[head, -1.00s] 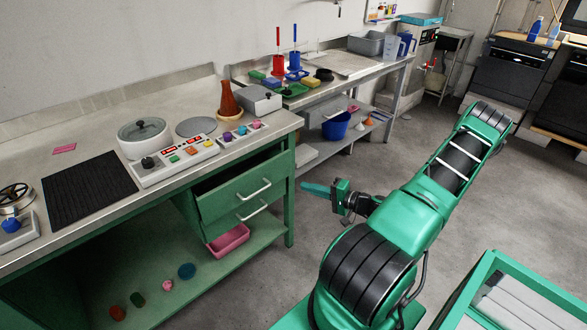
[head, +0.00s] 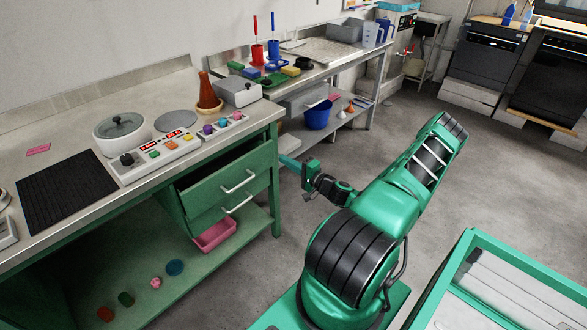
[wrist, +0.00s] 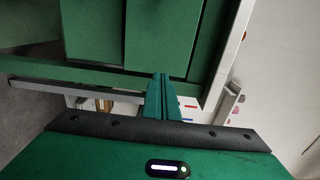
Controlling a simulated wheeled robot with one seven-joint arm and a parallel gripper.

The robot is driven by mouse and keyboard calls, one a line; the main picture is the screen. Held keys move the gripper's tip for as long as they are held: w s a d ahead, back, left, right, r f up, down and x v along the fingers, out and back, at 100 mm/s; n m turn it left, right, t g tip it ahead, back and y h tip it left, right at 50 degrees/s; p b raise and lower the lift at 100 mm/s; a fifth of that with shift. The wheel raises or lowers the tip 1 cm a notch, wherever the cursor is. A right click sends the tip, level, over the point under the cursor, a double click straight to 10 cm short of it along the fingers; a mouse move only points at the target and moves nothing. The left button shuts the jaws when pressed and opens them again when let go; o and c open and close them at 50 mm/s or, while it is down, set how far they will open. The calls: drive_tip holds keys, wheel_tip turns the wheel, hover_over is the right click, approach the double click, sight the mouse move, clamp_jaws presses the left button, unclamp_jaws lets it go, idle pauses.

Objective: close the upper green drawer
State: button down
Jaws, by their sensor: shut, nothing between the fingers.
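The upper green drawer (head: 225,187) is partly pulled out of the bench, with a dark gap above its front and a pale bar handle (head: 238,181). A lower drawer front (head: 232,211) with a similar handle is below it. My gripper (head: 284,160) is shut and empty, pointing left, just right of the drawer near the bench's right front leg. In the wrist view the shut fingers (wrist: 163,84) point at green panels; which panels these are is unclear.
The bench top (head: 75,133) holds a pot (head: 122,135), a button panel (head: 158,153) and a brown flask (head: 207,92). A pink bin (head: 214,235) sits on the lower shelf. A green-framed cart (head: 455,262) stands at the right front. Floor is clear beyond my arm.

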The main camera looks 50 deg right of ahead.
sight(272, 152)
drive_tip(key=shift+w, duration=2.15)
drive_tip(key=w, duration=0.3)
drive_tip(key=shift+w+a, duration=0.15)
drive_tip(key=shift+w, duration=0.15)
drive_tip(key=shift+w+r, duration=0.2)
drive_tip(key=shift+w, duration=0.05)
drive_tip(key=shift+s+f, duration=0.15)
drive_tip(key=shift+s, duration=0.05)
drive_tip(key=s, duration=1.4)
drive_tip(key=shift+d, duration=0.3)
drive_tip(key=shift+f, duration=0.1)
